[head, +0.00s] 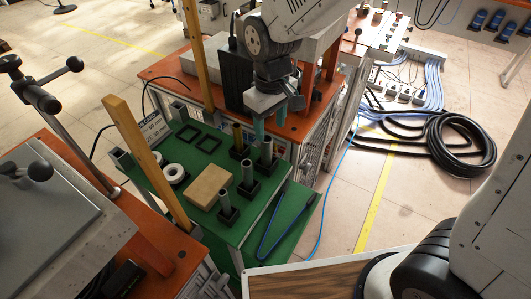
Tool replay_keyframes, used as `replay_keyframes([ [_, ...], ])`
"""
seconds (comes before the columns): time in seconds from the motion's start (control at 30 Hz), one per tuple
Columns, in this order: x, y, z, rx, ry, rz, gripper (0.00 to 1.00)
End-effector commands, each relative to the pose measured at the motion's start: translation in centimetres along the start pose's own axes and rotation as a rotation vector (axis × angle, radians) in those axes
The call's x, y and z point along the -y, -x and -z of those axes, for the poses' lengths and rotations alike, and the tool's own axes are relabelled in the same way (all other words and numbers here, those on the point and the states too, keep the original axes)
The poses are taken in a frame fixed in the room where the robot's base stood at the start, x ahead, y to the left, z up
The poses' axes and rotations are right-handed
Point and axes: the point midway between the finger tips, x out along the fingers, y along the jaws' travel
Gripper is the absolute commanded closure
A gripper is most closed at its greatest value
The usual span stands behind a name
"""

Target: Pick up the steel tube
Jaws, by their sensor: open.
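Three grey metal tubes stand upright in black square holders on the green table: one at the back (267,150), one in the middle (248,172) and one at the front (225,200). I cannot tell which is the steel tube meant. A brass-coloured tube (238,136) stands in another holder to the left of the back one. My gripper (269,126) points down with its teal fingers apart, holding nothing visible. In the picture it lies just above the back grey tube; the exact height gap is hard to tell.
A black box (235,80) stands behind on an orange bench.

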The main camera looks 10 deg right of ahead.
Motion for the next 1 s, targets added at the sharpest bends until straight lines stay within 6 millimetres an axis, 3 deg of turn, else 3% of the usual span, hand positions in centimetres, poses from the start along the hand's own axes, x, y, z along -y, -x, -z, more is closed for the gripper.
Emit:
replay_keyframes([
  [0.6, 0.7, -7.6, 0.6, 0.006, 0.021, 0.001, 0.48],
  [0.93, 0.7, -8.6, 0.6, 0.002, 0.020, 0.001, 0.48],
  [0.97, 0.7, -8.6, 0.6, 0.002, 0.020, 0.001, 0.51],
  [1.0, 0.7, -8.6, 0.6, 0.002, 0.020, 0.001, 0.62],
])
